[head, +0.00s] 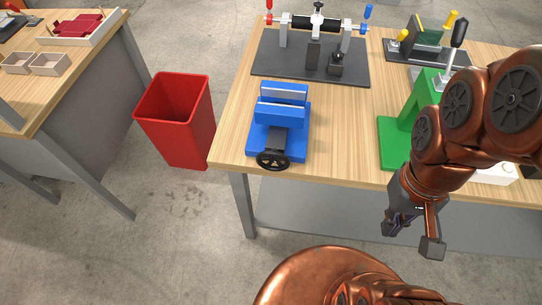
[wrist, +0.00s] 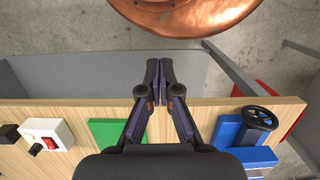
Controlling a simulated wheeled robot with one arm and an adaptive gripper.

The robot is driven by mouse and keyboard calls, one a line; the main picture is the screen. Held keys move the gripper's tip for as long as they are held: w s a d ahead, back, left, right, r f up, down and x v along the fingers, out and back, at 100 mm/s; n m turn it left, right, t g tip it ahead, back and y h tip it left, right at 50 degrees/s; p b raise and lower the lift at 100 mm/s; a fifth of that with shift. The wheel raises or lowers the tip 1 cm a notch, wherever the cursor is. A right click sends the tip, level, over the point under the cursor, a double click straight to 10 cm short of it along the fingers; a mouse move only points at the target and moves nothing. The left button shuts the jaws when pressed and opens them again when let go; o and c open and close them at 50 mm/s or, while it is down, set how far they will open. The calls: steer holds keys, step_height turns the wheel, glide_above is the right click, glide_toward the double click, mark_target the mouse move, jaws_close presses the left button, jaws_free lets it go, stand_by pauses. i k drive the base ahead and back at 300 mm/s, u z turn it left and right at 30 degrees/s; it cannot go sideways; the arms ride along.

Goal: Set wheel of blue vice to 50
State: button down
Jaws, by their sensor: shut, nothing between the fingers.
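The blue vice (head: 296,122) stands on the near left part of the wooden table, its two jaws apart. Its black wheel (head: 273,160) is on the near side, at the table's front edge. In the wrist view the wheel (wrist: 261,116) and the blue vice (wrist: 228,131) are at the right. No number scale can be read on the wheel. My gripper (head: 410,236) hangs in front of the table edge, to the right of the vice and apart from it. In the wrist view my gripper (wrist: 159,64) has its fingertips together, with nothing between them.
The wooden table (head: 342,150) has bare room right of the vice. A green press (head: 397,144) stands close behind my arm. A dark fixture plate (head: 310,68) lies behind the vice. A red bin (head: 178,122) stands on the floor left of the table. A white switch box (wrist: 47,133) is left in the wrist view.

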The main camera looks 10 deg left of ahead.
mark_target(273, 155)
steer(key=z, duration=2.25)
steer(key=k, duration=1.3)
steer(key=u, duration=2.35)
